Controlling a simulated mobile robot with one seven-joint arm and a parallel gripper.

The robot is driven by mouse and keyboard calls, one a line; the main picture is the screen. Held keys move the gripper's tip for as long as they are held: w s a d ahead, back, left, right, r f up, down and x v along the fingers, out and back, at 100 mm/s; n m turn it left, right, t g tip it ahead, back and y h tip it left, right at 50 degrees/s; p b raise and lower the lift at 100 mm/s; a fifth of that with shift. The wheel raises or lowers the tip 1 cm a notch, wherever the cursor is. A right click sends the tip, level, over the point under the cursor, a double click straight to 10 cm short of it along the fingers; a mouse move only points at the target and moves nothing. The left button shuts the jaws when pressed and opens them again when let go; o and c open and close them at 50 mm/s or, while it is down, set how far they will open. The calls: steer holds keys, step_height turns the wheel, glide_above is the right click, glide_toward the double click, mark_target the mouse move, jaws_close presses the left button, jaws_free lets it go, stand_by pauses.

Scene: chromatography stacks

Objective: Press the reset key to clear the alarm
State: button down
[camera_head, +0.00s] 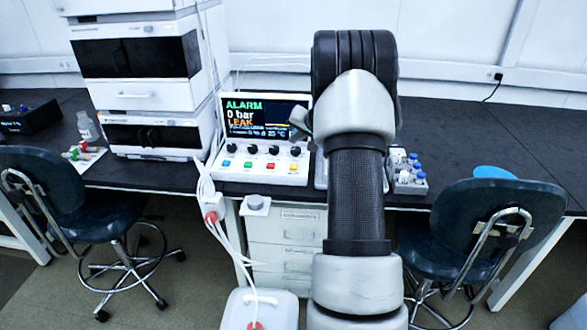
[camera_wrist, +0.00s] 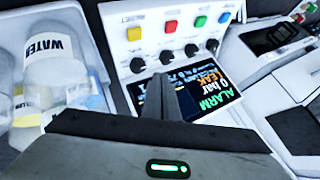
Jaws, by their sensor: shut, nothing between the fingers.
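The white control panel (camera_head: 262,177) stands on the bench, with a screen (camera_head: 262,118) reading ALARM, 0 bar and LEAK. Below the screen are several black knobs and a row of coloured keys: blue (camera_head: 225,163), green (camera_head: 248,164), red (camera_head: 270,166) and yellow (camera_head: 293,168). In the wrist view the panel appears turned round, with the red key (camera_wrist: 171,26) and yellow key (camera_wrist: 134,34) beyond the knobs. My gripper (camera_wrist: 158,82) is shut and empty, its fingertips over the screen's edge, apart from the keys.
A white instrument stack (camera_head: 150,95) stands left of the panel. A bottle labelled WATER (camera_wrist: 48,70) sits in a white tray beside the panel. A vial rack (camera_head: 408,178) is right of my arm. Chairs and a white canister (camera_head: 262,312) stand in front.

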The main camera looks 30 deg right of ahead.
steer(key=b, duration=0.4)
glide_above(296, 168)
step_height(296, 168, down, 6)
steer(key=shift+f, duration=0.25)
steer(key=shift+f+b, duration=0.4)
steer(key=shift+b, duration=0.3)
stand_by(1.0)
steer(key=shift+w+f+b, duration=0.1)
steer(key=shift+f+b, duration=0.35)
steer(key=shift+b, duration=0.35)
steer(key=shift+a+f+b, duration=0.1)
steer(key=shift+f+b, duration=0.4)
steer(key=shift+b, duration=0.2)
stand_by(0.5)
steer(key=shift+r, duration=0.1)
steer(key=shift+r+p, duration=0.45)
steer(key=shift+r, duration=0.35)
